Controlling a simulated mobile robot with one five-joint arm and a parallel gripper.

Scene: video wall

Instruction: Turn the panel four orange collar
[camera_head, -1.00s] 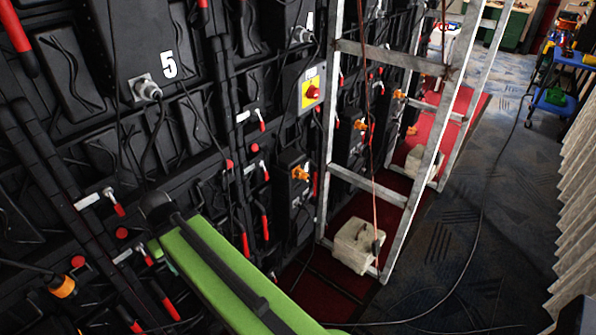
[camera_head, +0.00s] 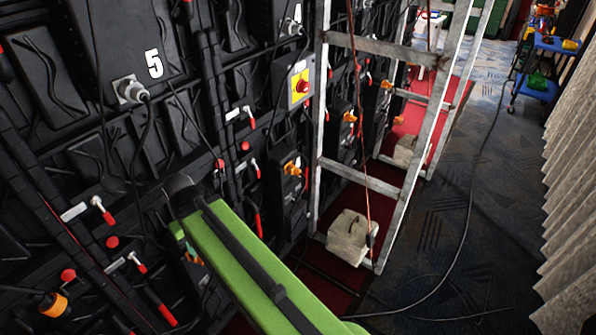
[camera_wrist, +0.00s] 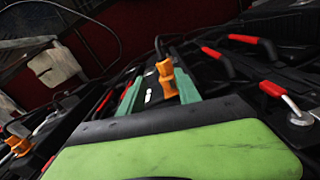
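An orange collar (camera_head: 291,168) sits on a black box on the dark wall, below the panel marked 4 (camera_head: 297,13). An orange collar (camera_wrist: 166,78) also shows upright in the wrist view, between and apparently beyond my two teal fingers; it looks like the same one, but I cannot be sure. My gripper (camera_wrist: 158,88) is open and empty, its fingers spread to either side of that collar in the picture. In the head view my green arm reaches to the wall left of the collar, with a clear gap; the fingers are mostly hidden there.
A yellow plate with a red knob (camera_head: 302,87) is above the collar. A metal frame (camera_head: 320,190) with a white block (camera_head: 349,238) stands to the right. Red-handled levers (camera_head: 103,210) jut from the wall. A cable (camera_head: 470,200) crosses the open carpet. More orange collars (camera_head: 349,117) are farther along.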

